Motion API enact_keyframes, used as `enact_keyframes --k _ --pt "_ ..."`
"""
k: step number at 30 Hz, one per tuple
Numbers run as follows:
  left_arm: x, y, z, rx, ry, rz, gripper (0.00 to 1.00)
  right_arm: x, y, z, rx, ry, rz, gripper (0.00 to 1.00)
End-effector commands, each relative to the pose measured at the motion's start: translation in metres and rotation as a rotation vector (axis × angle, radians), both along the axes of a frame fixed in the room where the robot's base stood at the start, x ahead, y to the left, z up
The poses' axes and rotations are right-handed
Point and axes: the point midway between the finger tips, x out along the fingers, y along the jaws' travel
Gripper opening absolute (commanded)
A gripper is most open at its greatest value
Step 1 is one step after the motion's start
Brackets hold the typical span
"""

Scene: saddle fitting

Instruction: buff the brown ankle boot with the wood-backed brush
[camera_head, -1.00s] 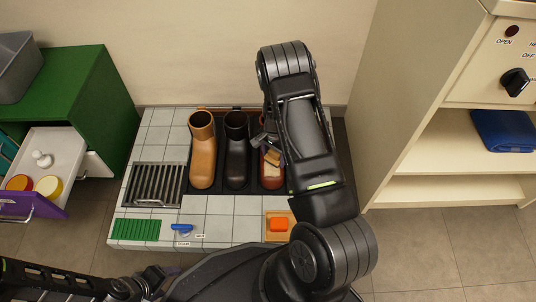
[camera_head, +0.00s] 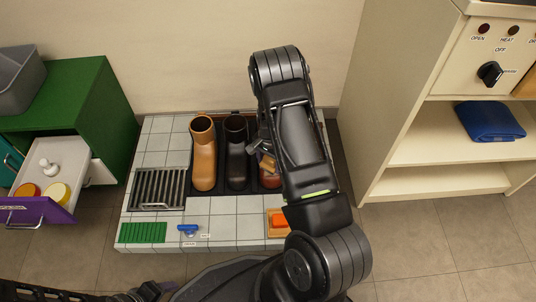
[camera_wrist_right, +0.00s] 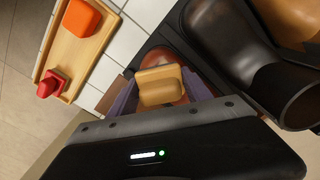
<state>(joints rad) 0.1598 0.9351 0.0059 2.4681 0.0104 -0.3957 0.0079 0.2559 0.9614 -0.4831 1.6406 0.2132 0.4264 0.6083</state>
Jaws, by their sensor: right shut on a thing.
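Three boots stand in a row on a dark mat on the tiled bench: a tan boot (camera_head: 203,160), a dark brown boot (camera_head: 236,160) in the middle and a red-brown boot (camera_head: 270,181) at the right. My right gripper (camera_head: 262,150) is over the red-brown boot, and my arm hides much of that boot. It is shut on the wood-backed brush (camera_head: 267,164). In the right wrist view the brush's pale wood back (camera_wrist_right: 160,86) is between the purple fingers, against the red-brown boot (camera_wrist_right: 165,58). Contact of the bristles is hidden. My left arm shows at the lower left; its jaws are unclear.
A wooden tray (camera_head: 273,232) with an orange block (camera_head: 279,220) lies at the bench's front right. A metal grate (camera_head: 158,188), green ribbed pad (camera_head: 142,232) and blue tool (camera_head: 188,229) lie at the left. A shelf cabinet (camera_head: 420,190) stands right, a green cabinet (camera_head: 105,110) left.

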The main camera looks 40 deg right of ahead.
Motion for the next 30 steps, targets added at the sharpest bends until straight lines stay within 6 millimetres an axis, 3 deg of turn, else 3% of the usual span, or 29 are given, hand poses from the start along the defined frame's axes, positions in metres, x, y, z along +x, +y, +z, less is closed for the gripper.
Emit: enact_keyframes --k 12,26,30 --pt "-0.004 0.001 0.030 -0.002 0.012 -0.005 0.65 -0.001 -0.008 0.038 0.000 0.000 0.003 0.07" --pt "-0.005 0.001 0.031 -0.002 0.014 -0.006 0.65 -0.001 -0.008 0.041 0.000 0.000 0.005 0.07" --pt "-0.005 0.001 0.031 -0.002 0.014 -0.006 0.65 0.008 0.000 0.044 -0.001 -0.002 0.026 0.07"
